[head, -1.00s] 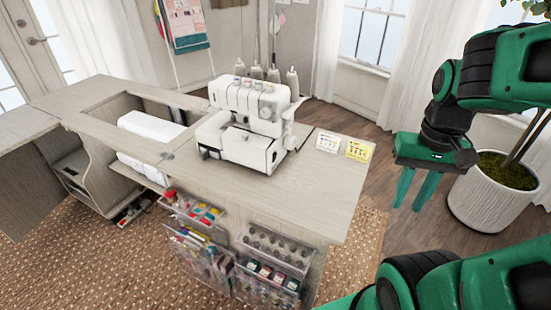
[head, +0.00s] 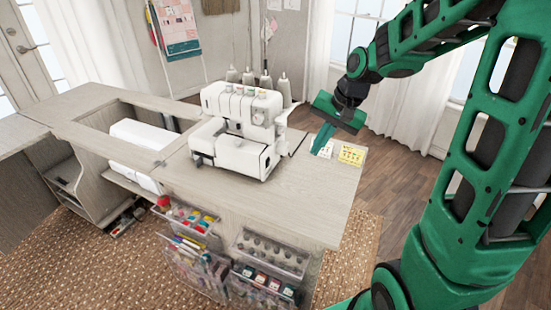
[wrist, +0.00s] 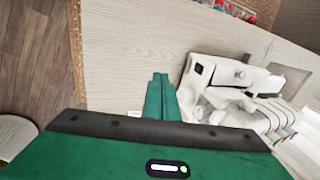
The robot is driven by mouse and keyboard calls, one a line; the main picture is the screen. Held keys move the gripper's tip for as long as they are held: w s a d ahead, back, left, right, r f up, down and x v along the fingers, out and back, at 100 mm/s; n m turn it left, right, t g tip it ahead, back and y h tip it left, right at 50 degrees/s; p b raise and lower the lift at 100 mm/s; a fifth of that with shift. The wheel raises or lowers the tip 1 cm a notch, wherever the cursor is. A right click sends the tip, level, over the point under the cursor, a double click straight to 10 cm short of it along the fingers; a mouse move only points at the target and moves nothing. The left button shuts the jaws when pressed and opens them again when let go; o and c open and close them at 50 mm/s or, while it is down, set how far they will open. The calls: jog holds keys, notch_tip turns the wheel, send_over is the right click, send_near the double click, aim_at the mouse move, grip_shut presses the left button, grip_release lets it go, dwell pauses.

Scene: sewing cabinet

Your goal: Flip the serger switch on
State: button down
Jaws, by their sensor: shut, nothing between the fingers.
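The white serger (head: 240,128) stands on the wooden cabinet top, with several thread spools behind it. It also shows in the wrist view (wrist: 235,80), on the right side. Its switch cannot be made out in either view. My gripper (head: 320,148) is shut and empty. It is to the right of the serger in the head view, apart from it, with its fingers pointing down near the two small cards. In the wrist view the closed fingers (wrist: 160,82) show over the cabinet top, just left of the serger.
A white card and a yellow card (head: 352,154) are by the cabinet top's (head: 300,195) back right edge. The front right of the top is clear. Clear drawers (head: 270,255) with supplies hang on the front. A white machine (head: 140,138) sits in the opening at left.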

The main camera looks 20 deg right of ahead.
aim_at(269, 163)
jog(key=shift+m+y, duration=0.3)
jog(key=shift+y, duration=0.2)
jog(key=w+a, duration=0.1)
jog(key=w, duration=0.1)
jog(key=w+a, duration=0.1)
jog(key=w, duration=0.1)
jog(key=shift+a+f, duration=0.35)
jog(key=w+a+f, duration=0.5)
jog(key=f, duration=0.3)
jog(key=shift+w+a+f+t, duration=0.3)
jog(key=shift+w, duration=0.1)
jog(key=shift+a, duration=0.15)
